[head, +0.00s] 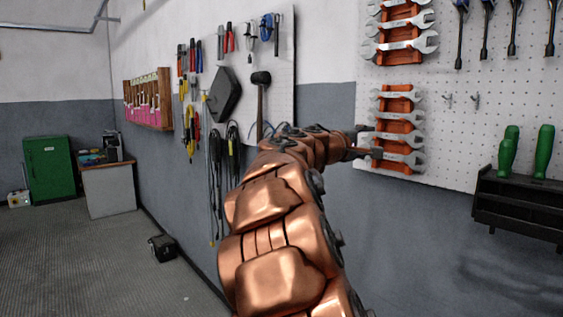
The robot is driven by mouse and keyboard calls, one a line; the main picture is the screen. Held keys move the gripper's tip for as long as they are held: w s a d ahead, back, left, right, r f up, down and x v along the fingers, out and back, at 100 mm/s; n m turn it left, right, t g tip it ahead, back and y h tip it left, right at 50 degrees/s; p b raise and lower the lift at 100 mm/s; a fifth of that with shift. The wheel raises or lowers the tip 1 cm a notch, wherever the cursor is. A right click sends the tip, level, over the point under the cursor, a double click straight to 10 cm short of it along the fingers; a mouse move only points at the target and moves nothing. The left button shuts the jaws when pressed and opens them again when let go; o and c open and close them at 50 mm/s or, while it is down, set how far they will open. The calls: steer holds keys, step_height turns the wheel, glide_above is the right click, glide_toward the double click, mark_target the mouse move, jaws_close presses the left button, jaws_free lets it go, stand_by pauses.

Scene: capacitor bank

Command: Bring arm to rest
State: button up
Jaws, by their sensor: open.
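My copper-coloured arm rises from the bottom centre of the head view and bends to the right at its top. My gripper (362,142) is at its far end, in front of the right pegboard, with its fingers pointing right. It is open, and I see nothing held in it. The fingers overlap the left edge of the lower wrench rack (398,116) in the picture. I cannot tell whether they touch it.
The right pegboard (460,125) also carries an upper wrench rack (400,32) and screwdrivers. A black shelf (520,203) holds green-handled tools at the right. A mallet (261,95) hangs behind my arm. A green cabinet (50,168) and open floor (80,260) lie at the left.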

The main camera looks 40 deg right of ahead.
steer(key=s+a+f+m+y, duration=0.1)
steer(key=s+a+f+y, duration=0.2)
steer(key=a+f, duration=0.5)
steer(key=s+a+f+m+y, duration=0.1)
steer(key=s+a+f+y, duration=0.25)
steer(key=a+f, duration=0.45)
steer(key=s+a+f+m+y, duration=0.1)
steer(key=s+a+f+y, duration=0.4)
steer(key=f, duration=0.6)
steer(key=s+a+f+g+y, duration=0.1)
steer(key=s+a+f, duration=0.3)
steer(key=a, duration=0.4)
steer(key=s+a+f+n+g+y, duration=0.1)
steer(key=s+a+f+y, duration=0.2)
steer(key=a, duration=0.6)
steer(key=s+a+f+n+g+y, duration=0.1)
steer(key=s+a+f+y, duration=0.1)
steer(key=s+a+f, duration=0.4)
steer(key=a+f, duration=0.1)
steer(key=a, duration=0.1)
steer(key=shift+s+a, duration=0.25)
steer(key=shift+a, duration=0.1)
steer(key=shift+d+y, duration=0.15)
steer(key=shift+y, duration=0.1)
